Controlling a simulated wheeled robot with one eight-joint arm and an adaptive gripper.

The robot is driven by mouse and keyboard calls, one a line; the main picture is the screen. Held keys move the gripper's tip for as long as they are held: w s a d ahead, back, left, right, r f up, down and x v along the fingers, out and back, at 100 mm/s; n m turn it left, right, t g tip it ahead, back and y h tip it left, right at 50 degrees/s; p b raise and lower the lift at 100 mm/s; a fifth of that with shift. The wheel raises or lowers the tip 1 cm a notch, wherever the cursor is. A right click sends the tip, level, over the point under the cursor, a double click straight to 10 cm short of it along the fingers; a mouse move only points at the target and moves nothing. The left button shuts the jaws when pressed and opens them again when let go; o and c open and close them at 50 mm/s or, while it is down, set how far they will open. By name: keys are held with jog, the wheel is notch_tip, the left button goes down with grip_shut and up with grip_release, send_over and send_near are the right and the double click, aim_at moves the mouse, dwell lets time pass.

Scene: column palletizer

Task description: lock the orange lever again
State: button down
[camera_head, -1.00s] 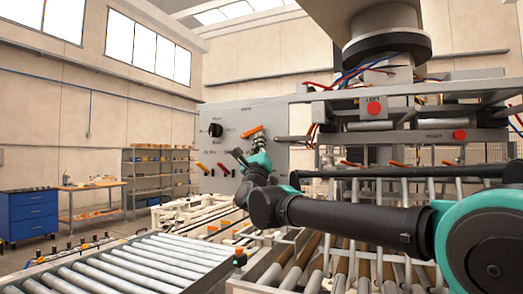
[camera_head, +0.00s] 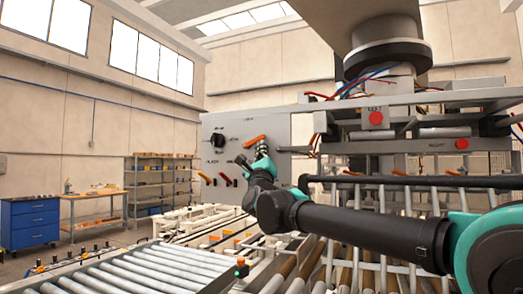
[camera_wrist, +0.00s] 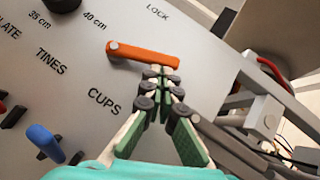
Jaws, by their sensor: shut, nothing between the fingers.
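The orange lever (camera_wrist: 143,54) sits on the grey control panel (camera_wrist: 75,75) in the wrist view, below and left of the printed word LOCK. Its pivot is at its left end, and its free end points right and slightly down in that view. In the head view the lever (camera_head: 254,140) slants up to the right. My gripper (camera_wrist: 160,77) is shut and empty, its fingertips just below the free half of the lever. I cannot tell whether they touch it. The gripper also shows in the head view (camera_head: 261,151) under the lever's right end.
A blue-handled lever (camera_wrist: 45,142) and a black knob (camera_wrist: 62,4) are on the same panel. Hoses and a metal frame (camera_wrist: 262,118) lie right of the panel. A roller conveyor (camera_head: 150,270) is in front, and red buttons (camera_head: 376,118) are on the machine at right.

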aim_at(261, 137)
notch_tip(261, 137, up, 3)
jog(key=n+g+y, duration=0.1)
jog(key=n+y, duration=0.1)
jog(key=n, duration=0.2)
jog(key=n+g+y, duration=0.2)
jog(key=n+y, duration=0.1)
jog(key=shift+n, duration=0.4)
jog(key=n+g, duration=0.1)
jog(key=r+n+g+y, duration=0.1)
jog(key=n, duration=0.1)
jog(key=a+r+n+g, duration=0.1)
jog(key=g, duration=0.1)
jog(key=shift+w+a+r+n+y, duration=0.1)
jog(key=shift+w+r+n+y, duration=0.1)
jog(key=shift+r+n+y, duration=0.15)
jog(key=shift+w+a+r, duration=0.2)
jog(key=shift+a+r, duration=0.15)
jog(key=shift+a, duration=0.1)
jog(key=shift+w+a+r, duration=0.15)
jog(key=shift+a+r, duration=0.15)
jog(key=shift+a, duration=0.15)
jog(key=shift+a, duration=0.1)
